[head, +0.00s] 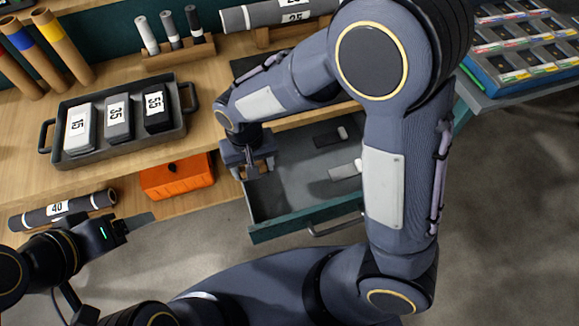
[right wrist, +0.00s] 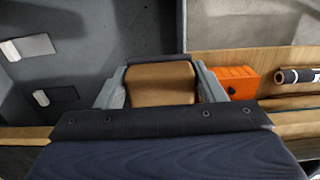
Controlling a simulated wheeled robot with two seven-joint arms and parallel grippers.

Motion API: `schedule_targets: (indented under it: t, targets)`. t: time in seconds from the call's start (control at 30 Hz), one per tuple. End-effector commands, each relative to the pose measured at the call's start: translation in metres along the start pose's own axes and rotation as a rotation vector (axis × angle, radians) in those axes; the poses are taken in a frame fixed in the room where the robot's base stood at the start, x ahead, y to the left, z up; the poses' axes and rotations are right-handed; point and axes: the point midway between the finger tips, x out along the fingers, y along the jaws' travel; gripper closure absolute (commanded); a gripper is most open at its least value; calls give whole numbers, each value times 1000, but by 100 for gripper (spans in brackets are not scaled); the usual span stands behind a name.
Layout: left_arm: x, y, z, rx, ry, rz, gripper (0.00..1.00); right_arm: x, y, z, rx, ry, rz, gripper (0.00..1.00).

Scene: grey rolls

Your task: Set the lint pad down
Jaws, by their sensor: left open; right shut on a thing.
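A brown block with a rounded top, seemingly the lint pad (right wrist: 160,84), is between the two grey fingers of my right gripper (right wrist: 161,92). The gripper is shut on it. In the head view my right gripper (head: 250,165) points down at the left edge of the open drawer, and the pad cannot be made out clearly there. My left gripper (head: 128,229) is open and empty at the lower left, in front of the bench, near a dark roll marked 40.
The open drawer (head: 290,205) holds a dark piece (head: 330,137) and a light piece (head: 345,171), with bare floor between. An orange box (head: 177,177) stands left of it. A black tray (head: 172,137) with numbered blocks sits on the bench.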

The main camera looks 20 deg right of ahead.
Motion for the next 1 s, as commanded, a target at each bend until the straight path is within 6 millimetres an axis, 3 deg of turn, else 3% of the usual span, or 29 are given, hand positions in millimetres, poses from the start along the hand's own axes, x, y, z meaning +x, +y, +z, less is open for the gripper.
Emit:
schedule_targets:
  t: [0.17, 0.4, 0.57, 0.8, 1.0]
  targets:
    - [0, 0, 0, 0, 0, 0, 30, 23, 44, -10, 7, -5, 1, 58]
    - [3, -1, 2, 0, 0, 0, 30, 61, 72, -17, 1, -2, 0, 58]
    - [4, -2, 2, 0, -1, 0, 30, 70, 79, -19, -1, 0, -1, 58]
    - [4, -2, 2, 0, -1, 0, 30, 102, 85, -20, -1, -3, 1, 58]
    - [4, -2, 2, 0, -1, 0, 30, 107, 84, -21, -1, 2, -1, 58]
